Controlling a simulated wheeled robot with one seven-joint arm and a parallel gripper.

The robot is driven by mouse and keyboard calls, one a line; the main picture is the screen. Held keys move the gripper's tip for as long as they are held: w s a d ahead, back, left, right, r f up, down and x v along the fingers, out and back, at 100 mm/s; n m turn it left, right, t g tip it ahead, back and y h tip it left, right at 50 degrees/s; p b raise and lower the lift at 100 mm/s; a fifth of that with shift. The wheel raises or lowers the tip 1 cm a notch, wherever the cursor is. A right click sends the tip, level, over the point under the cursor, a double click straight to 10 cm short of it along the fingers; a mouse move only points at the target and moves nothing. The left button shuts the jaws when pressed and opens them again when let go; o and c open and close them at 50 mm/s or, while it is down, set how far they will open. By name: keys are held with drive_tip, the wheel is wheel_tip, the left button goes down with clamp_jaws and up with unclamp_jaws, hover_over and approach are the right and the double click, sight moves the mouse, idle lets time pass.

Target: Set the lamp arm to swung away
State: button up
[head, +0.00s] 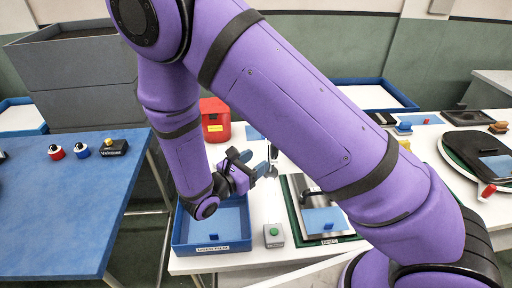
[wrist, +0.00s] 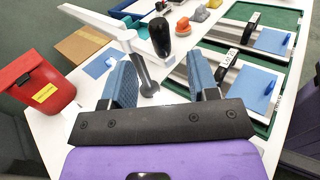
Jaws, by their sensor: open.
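In the wrist view, a white lamp arm (wrist: 98,20) reaches from the upper left to a joint on a grey post (wrist: 140,65). The post stands on a dark round base on the white table. A black rounded part (wrist: 159,36) shows just right of that joint; I cannot tell whether it is the lamp head. My gripper (wrist: 163,68) is open, its blue fingers on either side of the post in the picture, with nothing visibly held. In the head view my gripper (head: 262,165) hangs above the white table, and my own arm hides most of the lamp.
A red bin (head: 214,122) stands behind my gripper, and a blue tray (head: 180,240) lies below it. A green-button box (head: 273,236) and a green-framed plate (head: 296,205) are to the right. A blue table (head: 60,200) is at left. The wrist view shows several small coloured objects behind the lamp.

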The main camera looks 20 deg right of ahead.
drive_tip(key=x, duration=1)
drive_tip(key=shift+w, duration=0.15)
drive_tip(key=shift+d, duration=0.15)
